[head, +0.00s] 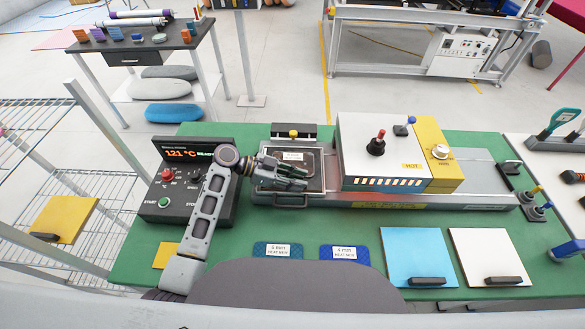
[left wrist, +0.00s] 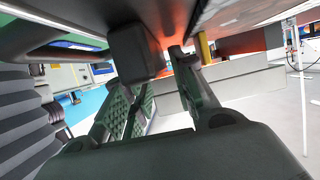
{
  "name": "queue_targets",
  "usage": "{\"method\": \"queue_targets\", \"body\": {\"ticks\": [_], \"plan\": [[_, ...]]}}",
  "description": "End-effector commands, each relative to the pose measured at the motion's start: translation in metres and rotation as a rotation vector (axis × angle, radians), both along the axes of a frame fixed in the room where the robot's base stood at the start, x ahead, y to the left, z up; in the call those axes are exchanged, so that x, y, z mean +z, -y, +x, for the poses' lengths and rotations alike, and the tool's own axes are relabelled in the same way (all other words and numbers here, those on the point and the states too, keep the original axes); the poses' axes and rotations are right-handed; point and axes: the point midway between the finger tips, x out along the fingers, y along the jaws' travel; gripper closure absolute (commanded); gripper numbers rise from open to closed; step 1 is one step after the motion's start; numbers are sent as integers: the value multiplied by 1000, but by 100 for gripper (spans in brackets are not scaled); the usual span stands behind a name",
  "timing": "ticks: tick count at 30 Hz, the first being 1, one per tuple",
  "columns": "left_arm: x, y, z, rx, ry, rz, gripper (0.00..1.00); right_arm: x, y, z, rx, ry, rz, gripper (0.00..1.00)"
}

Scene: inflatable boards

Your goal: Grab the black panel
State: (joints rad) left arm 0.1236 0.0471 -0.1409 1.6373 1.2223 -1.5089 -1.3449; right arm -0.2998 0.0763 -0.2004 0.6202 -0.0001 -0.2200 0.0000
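A black panel with a small white label (head: 293,156) lies in the metal frame at the left end of the press on the green table. My left gripper (head: 296,178) reaches in from the left, low over the front part of this panel, and hides some of it. In the left wrist view its two fingers (left wrist: 168,92) stand apart. A dark block (left wrist: 135,52) sits close by the fingers, under a dark surface; I cannot tell whether it touches them. Nothing is clearly clamped between the fingers. My right gripper is not in view.
A control box (head: 185,180) reading 121 °C stands left of the frame. The yellow and white heated press (head: 385,152) stands right of it. Blue mats, a light blue panel (head: 418,256) and a white panel (head: 487,252) lie in front. A wire rack (head: 45,180) is at left.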

Motion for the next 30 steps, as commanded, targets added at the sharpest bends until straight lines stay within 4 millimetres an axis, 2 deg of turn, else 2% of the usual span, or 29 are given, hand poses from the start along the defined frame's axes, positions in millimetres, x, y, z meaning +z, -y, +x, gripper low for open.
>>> {"method": "queue_targets", "body": {"ticks": [5,18,25,30], "plan": [[-3,8,0,1,1,0,73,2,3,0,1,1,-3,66],[-4,8,0,1,1,0,73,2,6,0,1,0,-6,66],[-3,8,0,1,1,0,100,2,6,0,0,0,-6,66],[-3,8,0,1,4,-1,100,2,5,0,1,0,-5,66]]}}
